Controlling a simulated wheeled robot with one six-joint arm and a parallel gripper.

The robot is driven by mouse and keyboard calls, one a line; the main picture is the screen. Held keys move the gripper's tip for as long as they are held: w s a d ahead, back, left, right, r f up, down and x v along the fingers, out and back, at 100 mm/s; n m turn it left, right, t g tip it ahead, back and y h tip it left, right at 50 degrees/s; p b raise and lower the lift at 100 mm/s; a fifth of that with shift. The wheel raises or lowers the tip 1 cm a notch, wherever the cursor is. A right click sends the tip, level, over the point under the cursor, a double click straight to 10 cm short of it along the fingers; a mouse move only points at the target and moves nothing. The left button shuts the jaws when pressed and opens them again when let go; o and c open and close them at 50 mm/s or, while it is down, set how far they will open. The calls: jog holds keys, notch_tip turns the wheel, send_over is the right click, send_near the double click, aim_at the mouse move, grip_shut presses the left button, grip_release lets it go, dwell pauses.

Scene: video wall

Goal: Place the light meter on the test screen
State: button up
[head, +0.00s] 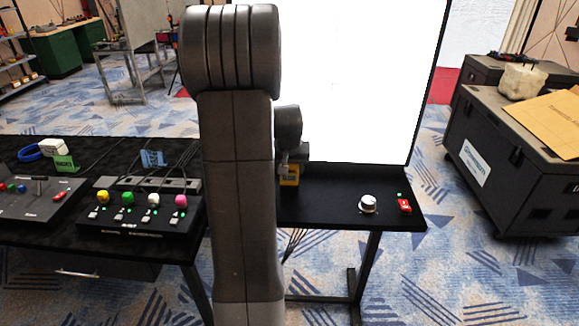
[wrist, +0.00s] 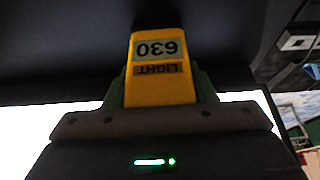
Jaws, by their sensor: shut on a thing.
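The light meter (wrist: 158,88) is yellow, with a label reading "630" and "LIGHT" upside down in the wrist view. My gripper (wrist: 161,80) is shut on it, with green finger pads on both sides. In the head view the meter (head: 290,179) shows small below my gripper (head: 291,168), partly hidden by my arm. It is low over the black desk, in front of the lower left of the lit screen. The test screen (head: 365,80) is a large bright white panel standing behind the desk; my arm hides its left part. I cannot tell whether the meter touches anything.
The black desk (head: 330,205) carries a silver knob (head: 368,204) and a red switch (head: 404,206) at right. At left, a control box (head: 140,215) with several coloured knobs sits on a black table. A black case (head: 510,170) stands at right.

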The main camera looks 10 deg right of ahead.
jog(key=shift+f, duration=0.15)
jog(key=o, duration=1.1)
jog(key=shift+r, duration=0.3)
jog(key=b+v, duration=0.1)
jog(key=v, duration=1.1)
jog(key=shift+s+f, duration=0.1)
